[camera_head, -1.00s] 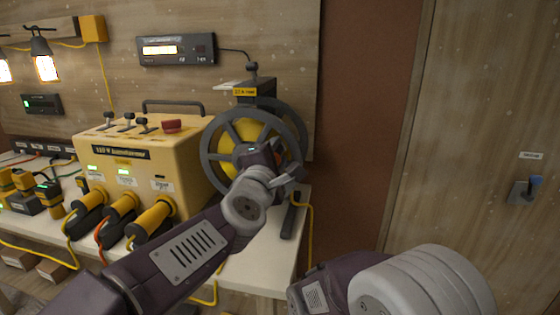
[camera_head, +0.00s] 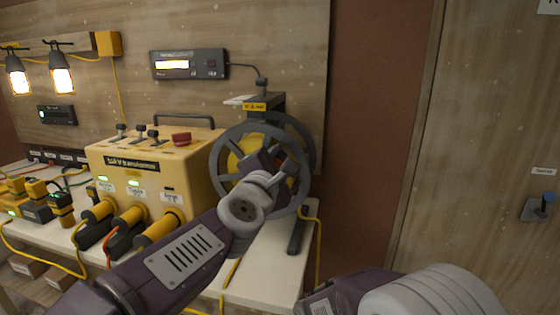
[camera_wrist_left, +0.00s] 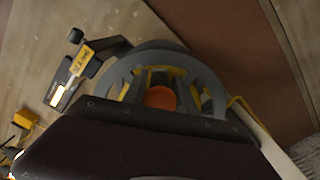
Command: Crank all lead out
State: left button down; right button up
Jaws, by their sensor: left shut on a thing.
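The lead reel (camera_head: 216,163) stands at the right end of the bench, with grey spoked flanges and yellow lead (camera_head: 240,150) between them. My left gripper (camera_head: 284,172) is at the front face of the reel and shut on the crank, whose grip is mostly hidden by the fingers and wrist.
A yellow transformer box (camera_head: 150,170) with plugged-in yellow connectors stands left of the reel. A display unit (camera_head: 188,64) hangs on the board above. A dark bar (camera_head: 297,232) lies at the bench's right end. Yellow cable hangs off the front. Floor space lies right, before the door.

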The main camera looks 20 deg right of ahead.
pick_arm(q)
jog(key=c, duration=1.2)
grip_release()
jog(key=shift+o, duration=0.2)
jog(key=shift+a, duration=0.1)
jog(key=v, duration=0.9)
jog(key=shift+b, duration=0.4)
